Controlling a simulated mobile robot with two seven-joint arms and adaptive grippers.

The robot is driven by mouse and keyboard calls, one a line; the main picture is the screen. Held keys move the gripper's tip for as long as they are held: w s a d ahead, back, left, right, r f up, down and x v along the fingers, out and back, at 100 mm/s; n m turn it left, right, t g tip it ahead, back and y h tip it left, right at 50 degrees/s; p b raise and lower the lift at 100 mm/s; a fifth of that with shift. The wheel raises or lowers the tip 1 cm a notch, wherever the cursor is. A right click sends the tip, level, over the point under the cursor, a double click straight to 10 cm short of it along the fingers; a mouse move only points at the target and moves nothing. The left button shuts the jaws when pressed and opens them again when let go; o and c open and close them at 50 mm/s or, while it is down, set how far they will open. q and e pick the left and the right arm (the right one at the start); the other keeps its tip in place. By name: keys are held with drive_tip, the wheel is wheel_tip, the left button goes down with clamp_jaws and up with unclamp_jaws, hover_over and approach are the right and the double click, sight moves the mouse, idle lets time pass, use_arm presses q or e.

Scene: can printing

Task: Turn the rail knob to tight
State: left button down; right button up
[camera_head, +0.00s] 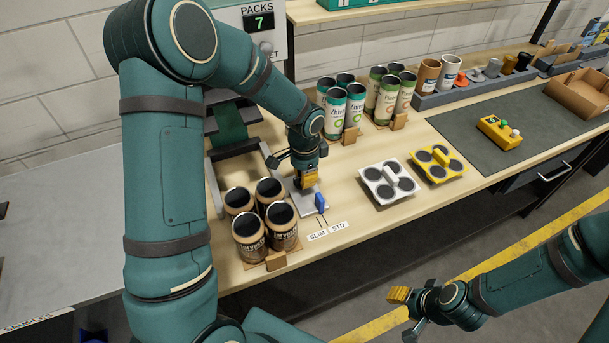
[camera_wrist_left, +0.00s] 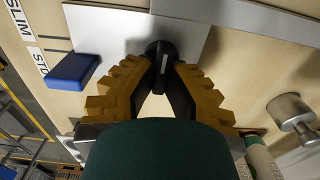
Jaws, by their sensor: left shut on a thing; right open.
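The rail knob (camera_wrist_left: 160,60) is a small black knob with a white line on it, on a light grey plate (camera_wrist_left: 120,30). My left gripper (camera_wrist_left: 159,72) has its yellow stepped fingers on either side of the knob and is shut on it. In the head view my left gripper (camera_head: 308,184) points down over the grey plate (camera_head: 298,203) and hides the knob. No tight mark can be read. My right gripper (camera_head: 404,312) is open and empty at the lower right, in front of the table edge.
A blue lever (camera_head: 320,201) stands beside the plate, near the SLIM and STD labels (camera_head: 327,231). Dark-topped brown cans (camera_head: 249,240) stand close on the left, green and white cans (camera_head: 334,111) behind. White (camera_head: 372,174) and yellow (camera_head: 458,168) can carriers lie to the right.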

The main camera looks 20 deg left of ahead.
use_arm(q)
drive_tip(key=shift+f, duration=0.1)
drive_tip(key=c, duration=1.3)
unclamp_jaws()
drive_tip(key=shift+r, duration=0.5)
wheel_tip(320, 180, up, 11)
